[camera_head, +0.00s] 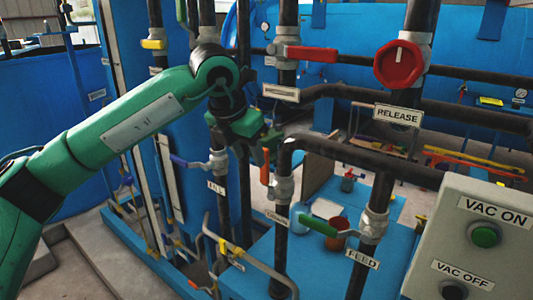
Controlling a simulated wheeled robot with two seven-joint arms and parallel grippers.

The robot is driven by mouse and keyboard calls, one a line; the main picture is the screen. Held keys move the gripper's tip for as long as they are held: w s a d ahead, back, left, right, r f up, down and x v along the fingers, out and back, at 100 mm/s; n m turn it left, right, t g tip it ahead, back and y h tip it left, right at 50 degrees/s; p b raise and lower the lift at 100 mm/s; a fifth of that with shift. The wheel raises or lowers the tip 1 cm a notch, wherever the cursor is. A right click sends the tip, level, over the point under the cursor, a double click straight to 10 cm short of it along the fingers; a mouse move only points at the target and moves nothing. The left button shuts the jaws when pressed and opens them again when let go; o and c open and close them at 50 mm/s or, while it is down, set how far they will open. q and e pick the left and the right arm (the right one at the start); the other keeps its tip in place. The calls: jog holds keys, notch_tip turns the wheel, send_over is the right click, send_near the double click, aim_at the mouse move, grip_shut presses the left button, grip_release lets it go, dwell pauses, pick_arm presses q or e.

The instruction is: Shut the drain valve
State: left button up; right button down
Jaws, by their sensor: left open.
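No label in view clearly reads DRAIN. An orange-handled valve (284,188) stands on a dark pipe in the middle, with a small label (277,216) too blurred to read. Its orange handle (265,167) hangs upright along the pipe's left side. My left gripper (262,146) is open, just above and close to that handle; I cannot tell whether they touch. A red lever valve (312,54) above has its handle level and a blurred label (281,92). My right gripper is not in view.
Around it are a blue-handled valve (190,162) by the FILL label, a green-handled valve (318,225) by FEED, and a red round knob (398,65) by RELEASE. A grey box (475,240) with VAC buttons stands at right. Dark pipes crowd the middle.

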aim_at(266, 159)
pick_arm(q)
jog(key=w+d+f, duration=0.1)
jog(key=w+d+f+p, duration=0.1)
jog(key=w, duration=0.1)
jog(key=w+d+f+p, duration=0.1)
jog(key=w, duration=0.1)
jog(key=shift+w+d+f, duration=0.2)
jog(key=shift+f, duration=0.15)
jog(key=shift+w+d+f, duration=0.1)
jog(key=shift+d+f, duration=0.05)
jog(key=shift+f, duration=0.35)
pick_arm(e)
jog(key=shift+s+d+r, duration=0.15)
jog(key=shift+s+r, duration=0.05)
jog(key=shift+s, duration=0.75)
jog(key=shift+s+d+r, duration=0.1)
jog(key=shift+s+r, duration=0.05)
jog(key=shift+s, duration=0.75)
pick_arm(q)
grip_shut()
